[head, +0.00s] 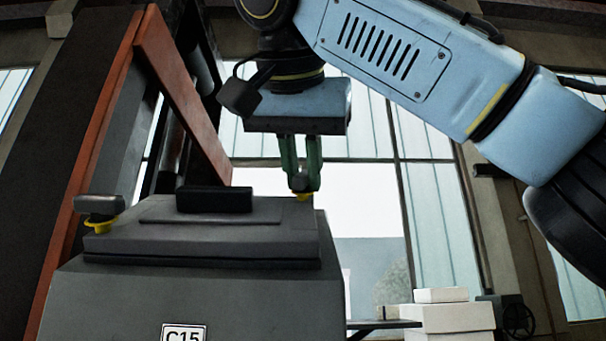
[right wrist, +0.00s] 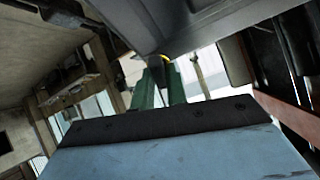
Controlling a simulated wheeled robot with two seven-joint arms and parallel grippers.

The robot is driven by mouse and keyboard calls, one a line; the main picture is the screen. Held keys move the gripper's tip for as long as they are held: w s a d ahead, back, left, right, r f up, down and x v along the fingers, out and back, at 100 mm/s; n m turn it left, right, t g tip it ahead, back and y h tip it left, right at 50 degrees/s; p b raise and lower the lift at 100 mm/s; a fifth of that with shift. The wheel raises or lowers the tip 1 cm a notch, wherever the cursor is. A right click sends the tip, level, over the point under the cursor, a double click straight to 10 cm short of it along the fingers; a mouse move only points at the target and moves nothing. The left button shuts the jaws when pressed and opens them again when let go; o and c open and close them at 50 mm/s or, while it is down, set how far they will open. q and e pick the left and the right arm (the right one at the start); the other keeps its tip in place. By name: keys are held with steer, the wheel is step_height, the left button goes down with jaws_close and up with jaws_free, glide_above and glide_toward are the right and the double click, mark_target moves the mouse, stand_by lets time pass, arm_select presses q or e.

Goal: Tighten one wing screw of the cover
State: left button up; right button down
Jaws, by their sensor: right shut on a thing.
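The cover (head: 210,240) is a flat grey plate with a black handle (head: 214,199) on top, lying on a dark grey housing marked C15. One wing screw (head: 100,208), with a grey head and yellow collar, stands at the cover's left edge. The other wing screw (head: 303,195) is at the right edge, its yellow collar showing just under the fingertips. My right gripper (head: 302,182) points down from above with its green fingers shut on this screw. In the right wrist view the fingers (right wrist: 160,88) meet near the cover's underside edge and a bit of yellow. My left gripper is not in view.
An orange-red beam (head: 180,90) rises slanting behind the cover, beside dark posts on the left. White boxes (head: 445,318) stand low at the right behind the housing. Tall windows fill the background. The space right of the cover is open.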

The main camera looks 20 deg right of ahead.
steer(key=shift+f+m+g+h, duration=0.1)
steer(key=shift+m+g+h, duration=0.2)
steer(key=shift+m, duration=0.8)
steer(key=shift+m+g+h, duration=0.3)
steer(key=shift+m+h, duration=0.1)
steer(key=shift+m, duration=0.8)
steer(key=m+g, duration=0.1)
steer(key=m, duration=0.1)
steer(key=shift+m, duration=0.3)
steer(key=m+g+p, duration=0.1)
steer(key=m+p, duration=0.1)
steer(key=m, duration=0.1)
steer(key=shift+r+h, duration=0.2)
steer(key=shift+h, duration=0.1)
steer(key=shift+f+m+p, duration=0.1)
steer(key=shift+m+p, duration=0.45)
steer(key=shift+m, duration=0.25)
steer(key=shift+f, duration=0.15)
